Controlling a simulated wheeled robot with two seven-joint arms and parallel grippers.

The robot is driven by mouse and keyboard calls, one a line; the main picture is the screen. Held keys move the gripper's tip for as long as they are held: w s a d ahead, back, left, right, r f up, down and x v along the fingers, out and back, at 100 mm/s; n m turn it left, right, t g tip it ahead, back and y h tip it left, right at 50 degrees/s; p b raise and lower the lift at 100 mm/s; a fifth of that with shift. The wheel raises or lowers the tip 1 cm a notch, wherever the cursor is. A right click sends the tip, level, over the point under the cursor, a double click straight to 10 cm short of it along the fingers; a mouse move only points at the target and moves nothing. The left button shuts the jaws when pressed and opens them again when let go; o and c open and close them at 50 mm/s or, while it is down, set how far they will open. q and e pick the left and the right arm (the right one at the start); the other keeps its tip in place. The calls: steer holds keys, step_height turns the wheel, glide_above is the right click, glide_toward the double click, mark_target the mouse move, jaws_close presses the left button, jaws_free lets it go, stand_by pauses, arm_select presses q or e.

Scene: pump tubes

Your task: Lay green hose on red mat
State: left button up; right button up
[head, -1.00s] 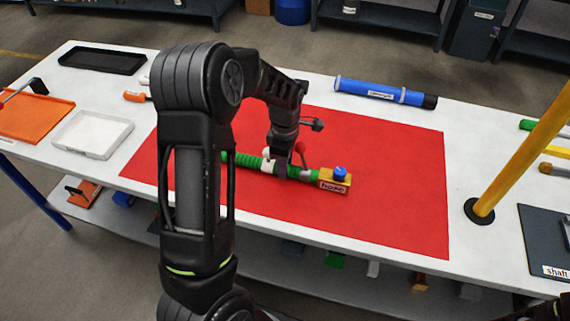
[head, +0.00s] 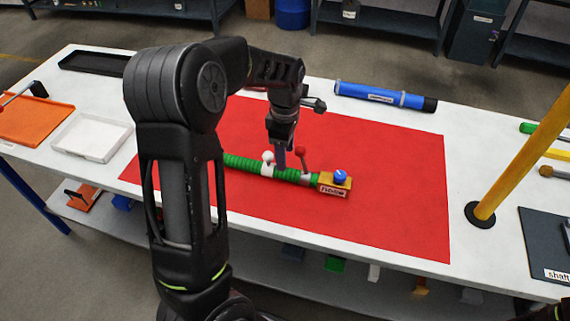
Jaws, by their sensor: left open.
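The green hose (head: 240,162) lies on the red mat (head: 390,180), left of the mat's middle. It has a white fitting near its middle and a yellow end block (head: 333,185) with a blue knob and a label at its right end. A lever with a red ball stands near that block. My left gripper (head: 280,163) is open, pointing down right at the hose, near the white fitting. I cannot tell whether its fingers touch the hose. My left arm hides the hose's left end. My right gripper is not in view.
A blue tube (head: 370,94) lies at the mat's back edge. A white tray (head: 91,138), an orange tray (head: 35,122) and a black tray (head: 95,63) are on the left. A yellow post (head: 520,145) stands on the right, beside a dark panel (head: 540,235).

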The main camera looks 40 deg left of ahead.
arm_select(q)
step_height(320, 180, up, 6)
steer(key=shift+f, duration=0.15)
stand_by(0.6)
